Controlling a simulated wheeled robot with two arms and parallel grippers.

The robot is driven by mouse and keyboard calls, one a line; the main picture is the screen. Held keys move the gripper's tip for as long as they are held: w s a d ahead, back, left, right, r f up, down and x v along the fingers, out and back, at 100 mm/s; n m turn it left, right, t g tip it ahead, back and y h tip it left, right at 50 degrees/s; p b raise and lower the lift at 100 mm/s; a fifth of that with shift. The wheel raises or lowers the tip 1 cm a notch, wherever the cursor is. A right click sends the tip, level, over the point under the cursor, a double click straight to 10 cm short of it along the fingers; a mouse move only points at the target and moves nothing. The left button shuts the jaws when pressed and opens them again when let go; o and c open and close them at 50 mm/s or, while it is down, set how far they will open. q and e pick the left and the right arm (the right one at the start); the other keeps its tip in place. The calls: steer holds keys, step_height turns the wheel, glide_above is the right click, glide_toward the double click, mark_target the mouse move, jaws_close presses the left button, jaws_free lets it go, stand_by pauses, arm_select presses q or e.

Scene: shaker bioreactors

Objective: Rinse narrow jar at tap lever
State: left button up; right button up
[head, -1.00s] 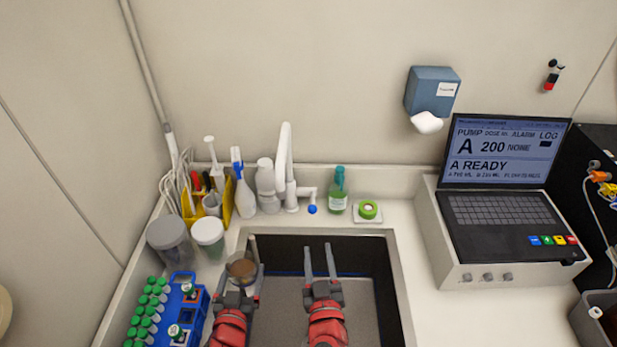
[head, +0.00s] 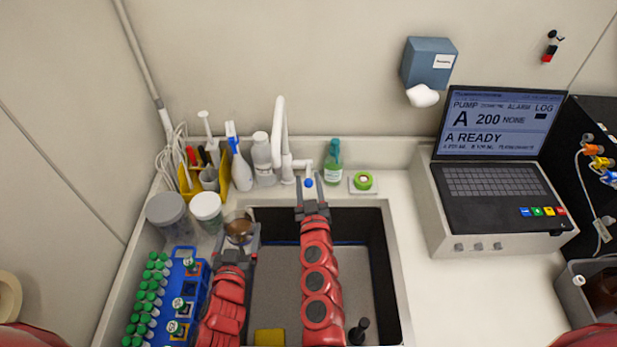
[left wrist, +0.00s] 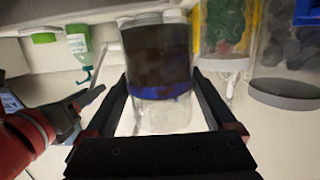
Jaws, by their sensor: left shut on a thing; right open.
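My left gripper (head: 239,240) is shut on a clear jar (head: 238,226) with brown in it, at the sink's left rim. In the left wrist view the jar (left wrist: 158,70) stands between the two fingers, with a dark brown part, a blue band and a clear part. The white tap (head: 281,140) stands behind the sink; its side lever ends in a blue knob (head: 308,183). My right gripper (head: 311,190) is open, its fingers on either side of the knob. I cannot tell whether they touch it. No water stream shows.
The dark sink (head: 270,290) holds a yellow sponge (head: 270,337) and a dark brush-like thing (head: 358,330). Lidded jars (head: 207,208) and a blue tube rack (head: 190,270) stand left. A green bottle (head: 333,165) and green tape (head: 363,181) stand right of the tap.

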steer(key=shift+w, duration=0.45)
jaws_close()
stand_by(1.2)
